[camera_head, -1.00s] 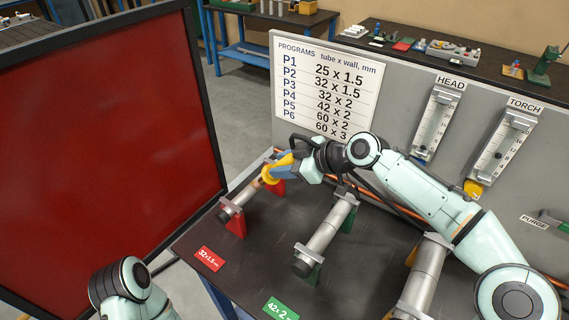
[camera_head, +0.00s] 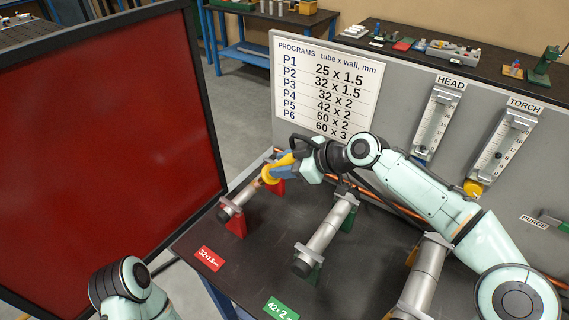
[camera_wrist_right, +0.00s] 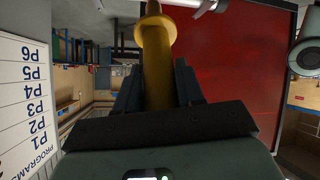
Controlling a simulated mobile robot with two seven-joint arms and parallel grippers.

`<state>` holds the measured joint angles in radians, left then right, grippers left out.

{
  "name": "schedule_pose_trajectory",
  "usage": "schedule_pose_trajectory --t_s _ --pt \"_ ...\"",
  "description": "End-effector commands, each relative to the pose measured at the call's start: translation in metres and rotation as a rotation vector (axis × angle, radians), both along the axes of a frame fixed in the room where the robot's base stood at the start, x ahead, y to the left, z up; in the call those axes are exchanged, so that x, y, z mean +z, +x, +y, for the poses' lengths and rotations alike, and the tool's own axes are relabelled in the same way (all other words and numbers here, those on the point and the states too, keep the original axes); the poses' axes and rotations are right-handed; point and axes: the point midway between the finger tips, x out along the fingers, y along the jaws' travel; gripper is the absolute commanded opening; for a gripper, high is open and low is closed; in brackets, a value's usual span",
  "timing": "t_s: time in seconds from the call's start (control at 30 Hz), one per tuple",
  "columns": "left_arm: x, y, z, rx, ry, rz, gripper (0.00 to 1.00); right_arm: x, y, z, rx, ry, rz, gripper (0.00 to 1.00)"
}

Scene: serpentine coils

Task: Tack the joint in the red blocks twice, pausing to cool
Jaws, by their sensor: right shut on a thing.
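The red blocks (camera_head: 236,226) stand at the left end of the dark bench and hold a thin steel tube (camera_head: 240,198) up off the top. A red card (camera_head: 209,258) reading 32x1.5 lies in front of them. My right gripper (camera_head: 285,168) is shut on a yellow torch (camera_head: 271,174), whose head is at the tube over the red blocks. The joint itself is hidden behind the torch. The torch (camera_wrist_right: 155,50) also shows between the fingers in the right wrist view. Of my left arm only a link shows at the bottom; its gripper is out of view.
A dark red screen (camera_head: 100,150) rises on the left. A programs board (camera_head: 325,88) and HEAD and TORCH gauges (camera_head: 504,152) are behind. Orange hose (camera_head: 405,212) runs along the back.

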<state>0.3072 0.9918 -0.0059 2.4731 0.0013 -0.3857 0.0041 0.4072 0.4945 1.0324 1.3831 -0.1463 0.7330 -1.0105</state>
Motion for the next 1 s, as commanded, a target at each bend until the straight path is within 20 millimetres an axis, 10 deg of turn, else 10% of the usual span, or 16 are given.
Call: schedule_pose_trajectory --t_s 1.0 --pt "-0.001 0.0 0.0 0.0 0.0 0.001 0.69 0.035 -0.014 -0.02 -0.001 0.001 -0.001 0.0"
